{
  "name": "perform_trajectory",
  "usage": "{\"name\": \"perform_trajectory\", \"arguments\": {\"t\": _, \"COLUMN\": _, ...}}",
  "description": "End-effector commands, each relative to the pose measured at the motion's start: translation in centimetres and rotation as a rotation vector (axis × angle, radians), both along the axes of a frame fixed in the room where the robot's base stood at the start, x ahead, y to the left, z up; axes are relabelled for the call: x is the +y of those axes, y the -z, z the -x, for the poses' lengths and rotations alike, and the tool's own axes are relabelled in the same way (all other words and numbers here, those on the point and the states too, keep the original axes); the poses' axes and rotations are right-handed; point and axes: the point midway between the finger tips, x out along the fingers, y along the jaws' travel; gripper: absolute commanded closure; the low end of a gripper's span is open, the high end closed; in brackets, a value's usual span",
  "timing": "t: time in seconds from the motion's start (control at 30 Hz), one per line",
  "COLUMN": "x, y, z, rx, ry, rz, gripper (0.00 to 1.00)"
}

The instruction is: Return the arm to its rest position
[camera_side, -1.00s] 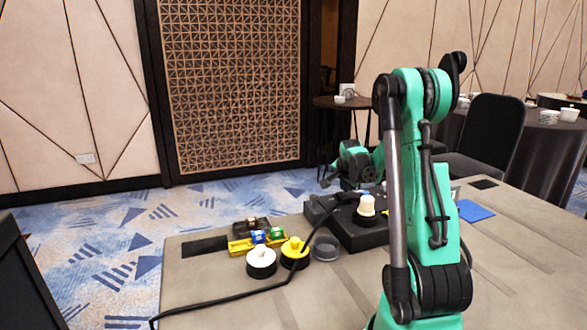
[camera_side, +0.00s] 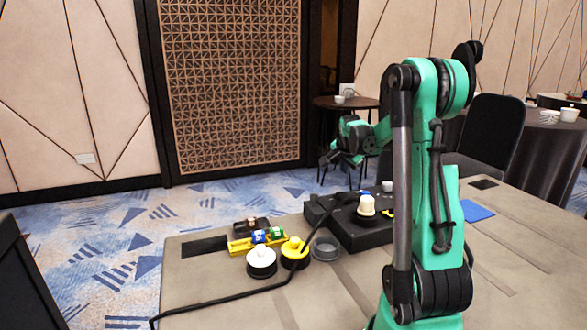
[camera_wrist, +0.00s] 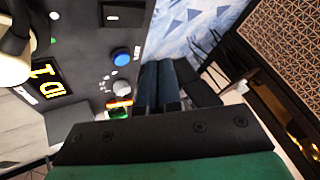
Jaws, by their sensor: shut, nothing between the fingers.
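My green arm stands at the right of the table in the side view, with its forearm reaching left and back. My gripper (camera_side: 330,162) hangs in the air above the back of the black box (camera_side: 352,236), clear of it. In the wrist view my gripper's dark fingers (camera_wrist: 160,75) are together with nothing between them. The wrist view also shows the black box's panel (camera_wrist: 90,80) with a blue button (camera_wrist: 121,56) and a yellow-marked display (camera_wrist: 48,78).
A white-topped knob (camera_side: 366,205) stands on the box. A white button (camera_side: 261,260), a yellow button (camera_side: 294,250), a grey ring (camera_side: 325,248) and a yellow tray (camera_side: 242,246) are on the table at left. A black cable (camera_side: 235,298) crosses the front. A blue pad (camera_side: 476,210) lies at right.

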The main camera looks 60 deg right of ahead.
Motion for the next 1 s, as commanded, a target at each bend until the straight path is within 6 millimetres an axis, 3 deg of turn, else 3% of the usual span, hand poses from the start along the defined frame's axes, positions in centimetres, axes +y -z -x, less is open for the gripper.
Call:
{"name": "perform_trajectory", "arguments": {"t": 0.17, "x": 1.0, "y": -0.3, "z": -0.9, "rx": 0.01, "ry": -0.046, "rz": 0.001, "gripper": 1.0}}
{"name": "perform_trajectory", "arguments": {"t": 0.27, "x": 4.3, "y": -1.2, "z": -3.5, "rx": 0.042, "ry": -0.196, "rz": 0.009, "gripper": 1.0}}
{"name": "perform_trajectory", "arguments": {"t": 0.37, "x": 10.6, "y": -2.3, "z": -7.0, "rx": 0.098, "ry": -0.463, "rz": 0.033, "gripper": 1.0}}
{"name": "perform_trajectory", "arguments": {"t": 0.4, "x": 13.7, "y": -2.7, "z": -8.1, "rx": 0.124, "ry": -0.591, "rz": 0.048, "gripper": 1.0}}
{"name": "perform_trajectory", "arguments": {"t": 0.5, "x": 21.3, "y": -3.2, "z": -9.6, "rx": 0.187, "ry": -0.915, "rz": 0.099, "gripper": 1.0}}
{"name": "perform_trajectory", "arguments": {"t": 0.6, "x": 28.2, "y": -3.0, "z": -9.5, "rx": 0.237, "ry": -1.221, "rz": 0.163, "gripper": 1.0}}
{"name": "perform_trajectory", "arguments": {"t": 0.73, "x": 34.6, "y": -2.2, "z": -8.0, "rx": 0.282, "ry": -1.541, "rz": 0.251, "gripper": 1.0}}
{"name": "perform_trajectory", "arguments": {"t": 0.83, "x": 37.5, "y": -1.5, "z": -6.9, "rx": 0.299, "ry": -1.704, "rz": 0.303, "gripper": 1.0}}
{"name": "perform_trajectory", "arguments": {"t": 1.0, "x": 39.2, "y": -1.1, "z": -6.1, "rx": 0.311, "ry": -1.81, "rz": 0.342, "gripper": 1.0}}
